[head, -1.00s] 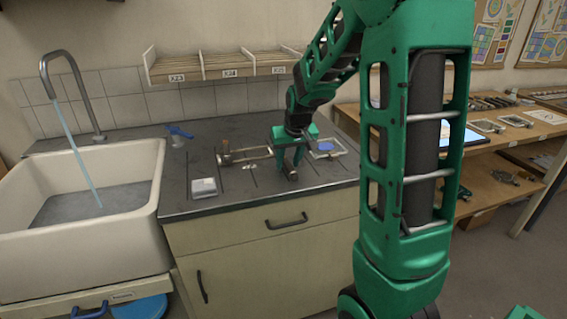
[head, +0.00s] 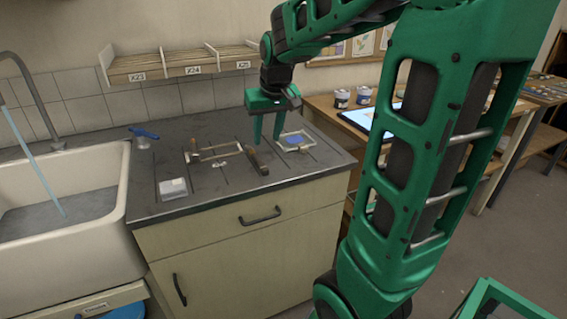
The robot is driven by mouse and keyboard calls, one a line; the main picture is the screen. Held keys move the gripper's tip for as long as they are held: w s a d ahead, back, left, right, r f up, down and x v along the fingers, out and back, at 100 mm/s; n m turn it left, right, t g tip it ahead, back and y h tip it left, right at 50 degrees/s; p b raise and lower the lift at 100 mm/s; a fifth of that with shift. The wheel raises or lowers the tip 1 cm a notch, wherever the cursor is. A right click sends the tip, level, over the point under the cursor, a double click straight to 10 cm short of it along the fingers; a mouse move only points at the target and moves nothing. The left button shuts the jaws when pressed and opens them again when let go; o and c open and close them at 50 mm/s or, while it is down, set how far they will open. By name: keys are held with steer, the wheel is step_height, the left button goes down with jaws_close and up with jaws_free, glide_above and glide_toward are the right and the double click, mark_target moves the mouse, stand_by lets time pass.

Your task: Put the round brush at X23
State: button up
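The shelf slot labelled X23 (head: 138,77) is the leftmost of three slots on the wall shelf. It lies up and left of my gripper (head: 267,138). My gripper points down above the dark counter, its two fingers apart with nothing visible between them. A dark, slim tool (head: 257,160) lies on the counter just below the fingertips. A tool with a light wooden bar (head: 215,152) lies left of it. I cannot tell which item is the round brush; they are too small to make out.
A blue-topped item (head: 144,134) stands near the sink (head: 65,205), where water runs. Slots X24 (head: 193,71) and X25 (head: 243,65) adjoin X23.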

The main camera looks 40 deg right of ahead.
steer(key=s+f+m+g, duration=0.1)
steer(key=s+f+g, duration=0.1)
steer(key=s, duration=1.3)
steer(key=shift+s+a+f+m, duration=0.25)
steer(key=shift+s+f+m, duration=0.15)
steer(key=shift+f, duration=0.3)
steer(key=shift+o, duration=0.5)
steer(key=s+a+f+m+g+y, duration=0.1)
steer(key=s+a+f+g, duration=0.1)
steer(key=s, duration=0.9)
steer(key=shift+s+a+f, duration=0.35)
steer(key=shift+a+f, duration=0.25)
steer(key=shift+f, duration=0.2)
steer(key=n+t+h, duration=0.1)
steer(key=n+t, duration=0.2)
steer(key=t, duration=0.1)
glide_toward(257, 158)
steer(key=x, duration=0.3)
steer(key=shift+w+a+f, duration=0.1)
steer(key=shift+a+f, duration=0.05)
steer(key=shift+a, duration=0.2)
steer(key=x, duration=0.2)
steer(key=d+x, duration=0.1)
steer(key=x, duration=0.1)
steer(key=shift+w+f, duration=0.25)
steer(key=shift+f, duration=0.2)
steer(key=shift+f, duration=0.1)
jaws_close()
